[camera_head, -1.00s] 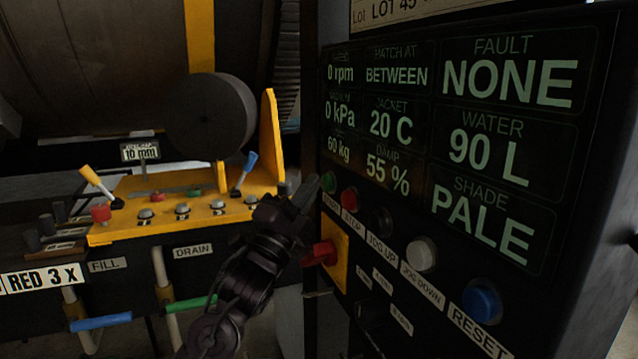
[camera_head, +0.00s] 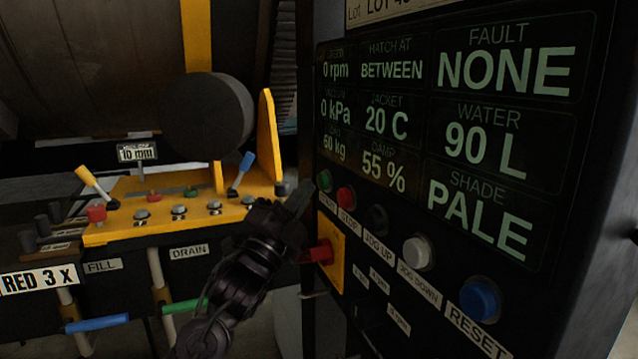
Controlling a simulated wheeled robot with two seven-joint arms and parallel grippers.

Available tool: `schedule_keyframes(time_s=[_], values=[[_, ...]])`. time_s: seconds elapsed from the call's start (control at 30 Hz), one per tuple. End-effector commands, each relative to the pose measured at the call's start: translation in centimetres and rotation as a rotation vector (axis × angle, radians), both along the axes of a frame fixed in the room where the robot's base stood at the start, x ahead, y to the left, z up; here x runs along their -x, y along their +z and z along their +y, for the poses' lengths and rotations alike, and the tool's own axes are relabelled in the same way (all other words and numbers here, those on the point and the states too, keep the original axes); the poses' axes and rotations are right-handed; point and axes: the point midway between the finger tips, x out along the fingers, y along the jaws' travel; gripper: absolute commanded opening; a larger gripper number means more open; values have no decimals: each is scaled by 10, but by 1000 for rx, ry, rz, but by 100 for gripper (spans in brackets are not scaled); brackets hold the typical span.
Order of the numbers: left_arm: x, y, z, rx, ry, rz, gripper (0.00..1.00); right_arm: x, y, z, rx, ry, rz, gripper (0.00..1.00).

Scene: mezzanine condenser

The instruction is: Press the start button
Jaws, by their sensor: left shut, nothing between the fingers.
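The green start button (camera_head: 324,180) is at the left end of the button row on the black control panel (camera_head: 440,265). A label, partly covered, sits below it. My left gripper (camera_head: 302,194) is shut and empty. Its fingertips point up and right and lie just left of and slightly below the green button in the picture. I cannot tell whether they touch it. The panel screen (camera_head: 440,140) reads 0 rpm, hatch at BETWEEN, fault NONE. My right gripper is not in view.
To the right of the green button are a red stop button (camera_head: 346,198), a black button (camera_head: 377,220), a white button (camera_head: 417,252) and a blue reset button (camera_head: 480,298). A red switch on a yellow plate (camera_head: 336,272) is below. A yellow lever console (camera_head: 180,205) stands left.

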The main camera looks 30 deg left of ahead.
Motion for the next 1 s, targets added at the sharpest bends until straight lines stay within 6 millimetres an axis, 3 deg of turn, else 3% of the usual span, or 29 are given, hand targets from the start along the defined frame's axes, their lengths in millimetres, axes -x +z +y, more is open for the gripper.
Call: schedule_keyframes(time_s=[0.5, 1.0], values=[[36, 3, 29, 1, -1, -10, 0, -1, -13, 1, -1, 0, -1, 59], [40, 5, 32, 1, -2, -13, 0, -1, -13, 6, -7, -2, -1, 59]])
